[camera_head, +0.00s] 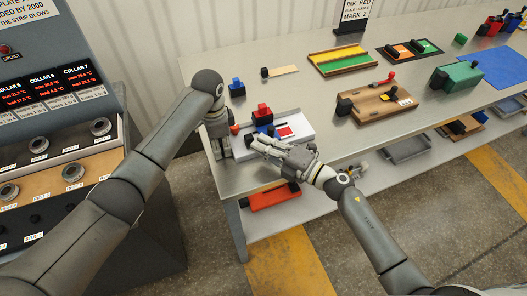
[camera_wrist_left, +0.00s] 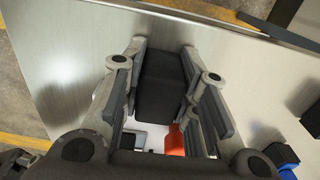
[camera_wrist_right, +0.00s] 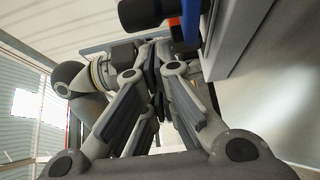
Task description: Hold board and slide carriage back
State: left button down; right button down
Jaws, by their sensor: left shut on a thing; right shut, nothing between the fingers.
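The white board (camera_head: 303,123) lies near the left end of the table, with a blue and red carriage (camera_head: 262,115) on it. My left gripper (camera_head: 223,152) points down at the board's left end. In the left wrist view its fingers are shut on a black block (camera_wrist_left: 160,85), with part of the white board and an orange-red part (camera_wrist_left: 176,142) below. My right gripper (camera_head: 262,143) is shut and empty at the board's front edge. In the right wrist view a black knob (camera_wrist_right: 140,12) is above the fingers, apart from them. The left fingers hide part of the board's left end.
A small blue block (camera_head: 237,88) stands behind the board. A brown wooden fixture (camera_head: 375,103) and a green-and-yellow tray (camera_head: 342,60) lie to the right. A control console (camera_head: 50,75) stands at left, beside the table. A red item (camera_head: 272,195) is on the lower shelf.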

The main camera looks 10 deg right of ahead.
pick_arm(q)
jog(key=shift+d, duration=0.1)
pick_arm(e)
jog(key=shift+w+d, duration=0.3)
jog(key=shift+d, duration=0.3)
jog(key=w+d, duration=0.1)
jog(key=d, duration=0.2)
jog(key=w+d, duration=0.1)
jog(key=d, duration=0.3)
jog(key=w+d, duration=0.1)
jog(key=d, duration=0.3)
jog(key=shift+w, duration=0.1)
jog(key=shift+w+d, duration=0.15)
jog(key=shift+d, duration=0.15)
